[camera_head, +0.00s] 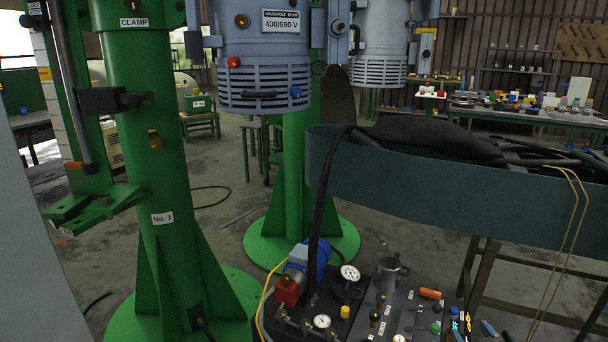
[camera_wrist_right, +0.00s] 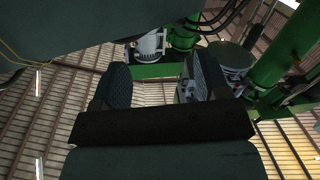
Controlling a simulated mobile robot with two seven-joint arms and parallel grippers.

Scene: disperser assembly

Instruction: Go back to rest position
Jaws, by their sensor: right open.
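My right gripper (camera_wrist_right: 160,80) shows in the right wrist view, with its two dark padded fingers standing well apart. I see nothing held between them. The fingers point up toward the grey motor housing and green columns. I cannot clearly make out the right gripper in the head view. My left gripper is in neither view. What seems to be the same body (camera_wrist_right: 60,30) is at the upper left of the wrist view.
The green clamp column (camera_head: 145,130) stands at left. The grey-blue disperser motor (camera_head: 265,60) hangs centrally. A control panel (camera_head: 365,325) with gauges and knobs is at bottom centre. Thin yellow cables (camera_head: 578,215) hang at right. Open floor (camera_head: 215,200) lies between the columns.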

